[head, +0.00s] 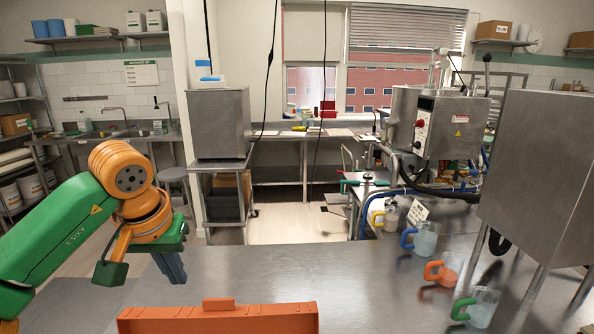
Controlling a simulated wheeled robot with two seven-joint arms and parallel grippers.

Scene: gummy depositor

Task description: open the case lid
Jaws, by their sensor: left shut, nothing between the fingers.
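The orange case (217,320) shows at the bottom edge of the head view, on the steel table (330,265). Only its far edge with a small raised tab is in the picture; the rest is cut off, so I cannot tell how its lid stands. My left gripper (172,280) hangs from the orange and green arm at the left. Its dark fingers point down, shut and empty, beyond the case to its left and apart from it. My right gripper is out of view.
Several clear jugs with coloured handles, such as the orange-handled jug (444,268), stand along the table's right side. A large steel machine (541,170) on legs stands at the right. The table's middle is clear.

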